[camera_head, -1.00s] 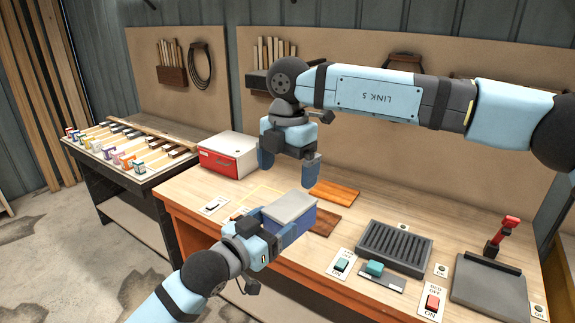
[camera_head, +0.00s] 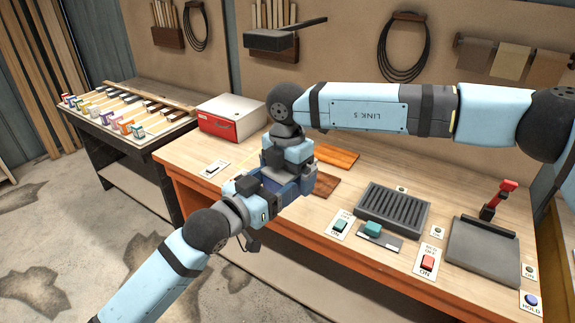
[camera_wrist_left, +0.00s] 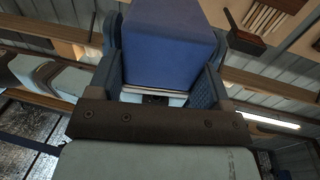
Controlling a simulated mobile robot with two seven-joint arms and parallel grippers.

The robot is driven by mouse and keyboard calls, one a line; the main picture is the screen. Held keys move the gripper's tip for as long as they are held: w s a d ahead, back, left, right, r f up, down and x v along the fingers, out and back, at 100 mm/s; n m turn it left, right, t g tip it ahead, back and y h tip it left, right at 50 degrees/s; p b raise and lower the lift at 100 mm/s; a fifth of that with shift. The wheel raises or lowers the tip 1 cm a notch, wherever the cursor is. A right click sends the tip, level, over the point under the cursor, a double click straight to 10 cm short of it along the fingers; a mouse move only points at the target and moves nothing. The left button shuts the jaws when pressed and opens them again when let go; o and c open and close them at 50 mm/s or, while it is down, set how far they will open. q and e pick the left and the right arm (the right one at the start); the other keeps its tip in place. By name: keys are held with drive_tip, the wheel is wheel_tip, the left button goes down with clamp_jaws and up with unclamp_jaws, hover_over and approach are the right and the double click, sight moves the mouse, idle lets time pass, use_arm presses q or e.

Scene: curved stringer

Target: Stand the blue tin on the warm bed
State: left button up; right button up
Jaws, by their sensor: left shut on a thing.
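The blue tin (camera_wrist_left: 170,45) sits between the two blue fingers of my left gripper (camera_wrist_left: 158,75) in the left wrist view, with a pale strip at its near edge. In the head view my left gripper (camera_head: 270,188) holds it over the front of the bench. My right gripper (camera_head: 290,178) hangs from above right at the tin and hides most of it; whether it touches or grips the tin is unclear. A ribbed dark grey plate (camera_head: 393,212) and a flat dark plate (camera_head: 484,254) lie on the right; I cannot tell which is the warm bed.
A red and white box (camera_head: 232,118) stands at the back left of the bench. Brown wooden boards (camera_head: 337,155) lie behind the grippers. A green switch (camera_head: 340,226), a teal block (camera_head: 372,228) and a red switch (camera_head: 428,263) line the front. A red-handled lever (camera_head: 497,198) stands right.

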drive_tip(key=c, duration=1.2)
use_arm(q)
drive_tip(key=o, duration=1.2)
use_arm(e)
drive_tip(key=shift+c, duration=0.5)
